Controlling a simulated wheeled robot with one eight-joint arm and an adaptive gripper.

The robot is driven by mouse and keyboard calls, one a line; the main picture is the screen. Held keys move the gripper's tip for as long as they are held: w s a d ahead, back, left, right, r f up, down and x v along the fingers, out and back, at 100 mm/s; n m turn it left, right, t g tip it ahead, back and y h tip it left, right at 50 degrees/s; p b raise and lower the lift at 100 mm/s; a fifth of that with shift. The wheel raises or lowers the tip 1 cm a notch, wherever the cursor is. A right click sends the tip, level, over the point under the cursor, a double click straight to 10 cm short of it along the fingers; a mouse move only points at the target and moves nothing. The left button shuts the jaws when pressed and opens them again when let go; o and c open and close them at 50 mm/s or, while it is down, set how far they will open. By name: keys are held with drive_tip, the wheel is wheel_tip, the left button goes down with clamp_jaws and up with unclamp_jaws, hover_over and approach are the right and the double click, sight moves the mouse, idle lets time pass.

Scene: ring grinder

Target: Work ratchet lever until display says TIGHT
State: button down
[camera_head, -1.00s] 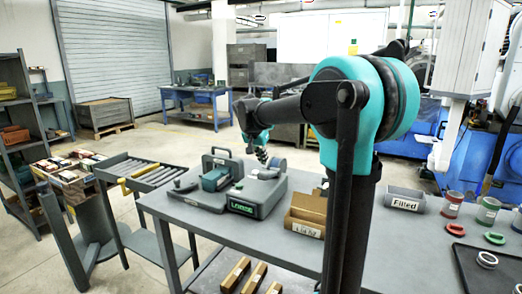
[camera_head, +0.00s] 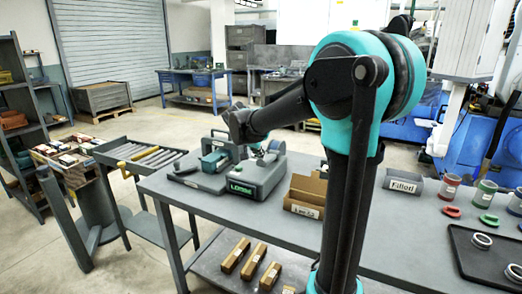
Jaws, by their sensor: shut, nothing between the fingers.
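The grey clamping device (camera_head: 262,177) stands on the left end of the workbench. The display (camera_head: 241,188) on its front face appears to read LOOSE. A teal block (camera_head: 215,161) and a dark upright frame are on its left part. A short dark lever-like piece (camera_head: 186,170) lies at its left edge; I cannot tell for sure that this is the ratchet lever. My gripper (camera_head: 257,151) points down above the device, small and partly hidden by my arm. It is shut and empty. I cannot tell whether it touches anything.
A cardboard box (camera_head: 305,196) and a grey bin labelled Filled (camera_head: 402,182) stand right of the device. Coloured cups and rings and a black tray (camera_head: 480,252) are further right. Brown blocks (camera_head: 252,262) lie on the lower shelf. A roller cart (camera_head: 150,157) stands left.

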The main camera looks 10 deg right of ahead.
drive_tip(key=shift+s+a+f+t+h, duration=0.1)
drive_tip(key=shift+s+f+t+h, duration=0.05)
drive_tip(key=shift+f, duration=0.25)
drive_tip(key=shift+s+a+f+t+h, duration=0.1)
drive_tip(key=shift+s+f+t+h, duration=0.05)
drive_tip(key=shift+f, duration=0.25)
drive_tip(key=shift+s+f, duration=0.15)
drive_tip(key=shift+f, duration=0.25)
drive_tip(key=shift+s+f, duration=0.1)
